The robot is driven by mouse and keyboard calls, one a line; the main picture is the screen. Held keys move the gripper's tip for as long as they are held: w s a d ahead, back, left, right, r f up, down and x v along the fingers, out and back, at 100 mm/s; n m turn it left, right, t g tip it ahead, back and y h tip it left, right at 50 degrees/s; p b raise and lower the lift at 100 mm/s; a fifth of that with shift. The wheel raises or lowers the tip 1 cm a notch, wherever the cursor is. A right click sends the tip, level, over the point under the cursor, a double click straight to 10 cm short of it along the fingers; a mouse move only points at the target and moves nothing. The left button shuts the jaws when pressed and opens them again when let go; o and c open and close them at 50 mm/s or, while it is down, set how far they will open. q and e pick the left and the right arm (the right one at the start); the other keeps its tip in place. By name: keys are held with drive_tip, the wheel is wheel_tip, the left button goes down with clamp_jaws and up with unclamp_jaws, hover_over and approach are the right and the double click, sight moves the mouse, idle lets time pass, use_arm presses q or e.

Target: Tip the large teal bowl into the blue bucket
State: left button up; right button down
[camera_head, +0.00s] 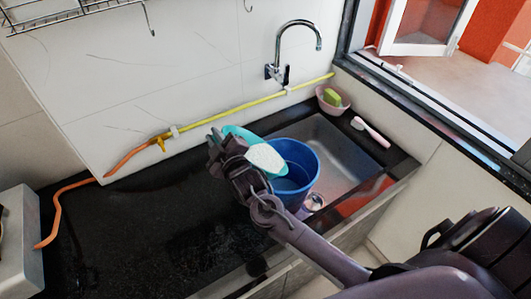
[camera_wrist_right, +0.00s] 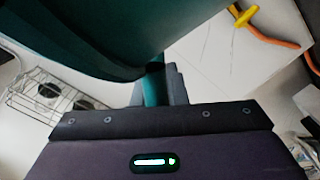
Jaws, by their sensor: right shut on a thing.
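The large teal bowl (camera_head: 240,132) is held tilted beside and above the left rim of the blue bucket (camera_head: 312,165). A pale, speckled white patch (camera_head: 266,158) shows at the bowl's lower side, over the bucket's left part; I cannot tell whether it is contents or another thing. My right gripper (camera_head: 217,143) is shut on the bowl's edge. In the right wrist view the bowl (camera_wrist_right: 100,35) looks dark teal and fills the upper left, its edge between my fingers (camera_wrist_right: 155,88). My arm hides part of the bowl and bucket. My left gripper is not in view.
The bucket stands at the left of the sink basin (camera_head: 345,150). A chrome faucet (camera_head: 279,50) rises behind. A pink bowl with a green sponge (camera_head: 331,97) and a white-and-pink brush (camera_head: 370,130) lie near the basin. The black counter (camera_head: 130,220) at left is clear.

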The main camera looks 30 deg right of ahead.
drive_tip(key=shift+d+r, duration=0.15)
drive_tip(key=shift+w+d+r+m+p, duration=0.1)
drive_tip(key=shift+d+r+m+p, duration=0.2)
drive_tip(key=shift+d, duration=0.2)
drive_tip(key=shift+d+r+m+p, duration=0.2)
drive_tip(key=shift+d+p, duration=0.05)
drive_tip(key=shift+d, duration=0.2)
drive_tip(key=shift+d+r, duration=0.1)
idle(0.7)
drive_tip(key=shift+w+d+r+m+p, duration=0.1)
drive_tip(key=shift+d+r+m+p, duration=0.3)
drive_tip(key=shift+d, duration=0.2)
drive_tip(key=shift+d+r+m+p, duration=0.3)
drive_tip(key=shift+d+p, duration=0.05)
drive_tip(key=shift+d, duration=0.2)
idle(0.5)
drive_tip(key=shift+d+r, duration=0.15)
drive_tip(key=shift+w+d+r+m+p, duration=0.1)
drive_tip(key=shift+d+r+m+p, duration=0.2)
drive_tip(key=shift+d+r+p, duration=0.25)
drive_tip(key=shift+w+d+r+m+p, duration=0.1)
drive_tip(key=shift+d+r+m+p, duration=0.15)
drive_tip(key=shift+d+p, duration=0.35)
drive_tip(key=shift+d, duration=0.2)
idle(0.8)
